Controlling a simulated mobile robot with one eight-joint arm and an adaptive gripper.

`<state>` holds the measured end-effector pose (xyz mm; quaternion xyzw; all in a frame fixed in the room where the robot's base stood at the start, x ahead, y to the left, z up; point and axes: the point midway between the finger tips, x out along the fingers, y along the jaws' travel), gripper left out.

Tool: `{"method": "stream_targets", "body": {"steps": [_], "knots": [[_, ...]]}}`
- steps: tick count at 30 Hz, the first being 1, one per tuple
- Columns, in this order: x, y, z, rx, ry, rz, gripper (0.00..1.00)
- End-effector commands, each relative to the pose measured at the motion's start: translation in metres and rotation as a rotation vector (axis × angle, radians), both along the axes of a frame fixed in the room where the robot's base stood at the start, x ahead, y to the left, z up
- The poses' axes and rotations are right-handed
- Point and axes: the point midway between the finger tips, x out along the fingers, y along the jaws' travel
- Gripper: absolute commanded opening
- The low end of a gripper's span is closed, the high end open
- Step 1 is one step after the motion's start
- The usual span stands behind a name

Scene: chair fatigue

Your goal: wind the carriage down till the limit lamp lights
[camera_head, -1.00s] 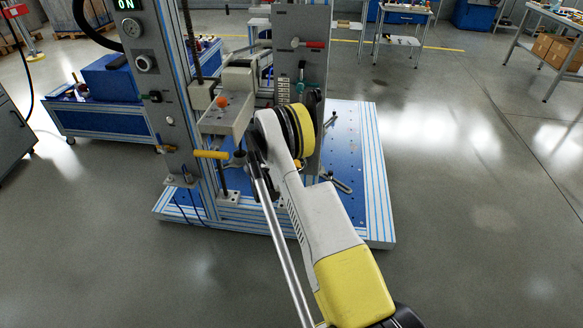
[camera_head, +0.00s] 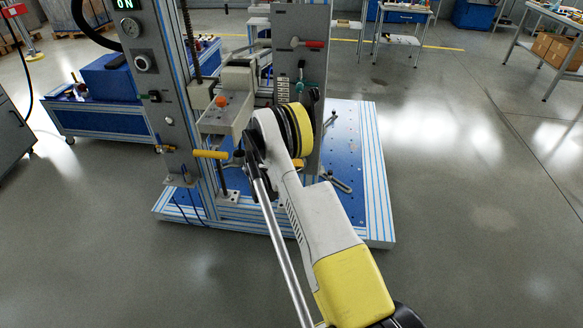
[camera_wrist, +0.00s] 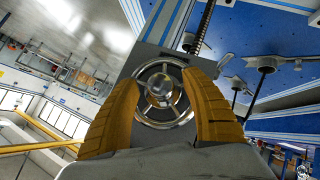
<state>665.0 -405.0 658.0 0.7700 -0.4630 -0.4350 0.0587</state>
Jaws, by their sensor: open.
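In the wrist view my gripper (camera_wrist: 165,110) is open. Its two yellow fingers stand on either side of a silver spoked handwheel (camera_wrist: 163,92) on a grey plate. I cannot tell whether the fingers touch its rim. A threaded screw (camera_wrist: 204,28) runs beyond the wheel. In the head view the rig's grey carriage block (camera_head: 226,112) with an orange knob (camera_head: 221,101) sits beside the grey column, and the screw (camera_head: 187,35) rises above it. My arm hides part of the rig, and I cannot make out my fingertips there. I cannot identify the limit lamp.
The rig's blue base plate (camera_head: 345,140) carries clamps. A blue cart (camera_head: 105,120) stands at left. Open floor (camera_head: 480,200) lies to the right.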

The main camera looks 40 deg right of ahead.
Motion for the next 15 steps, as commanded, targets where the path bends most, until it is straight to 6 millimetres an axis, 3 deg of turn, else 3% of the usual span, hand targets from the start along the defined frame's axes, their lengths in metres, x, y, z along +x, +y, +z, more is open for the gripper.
{"method": "stream_targets", "body": {"steps": [9,15], "knots": [[-0.01,0.041,0.033,0.001,0.0,0.002,0.55],[-0.014,0.053,0.042,0.0,0.001,0.001,0.55]]}}
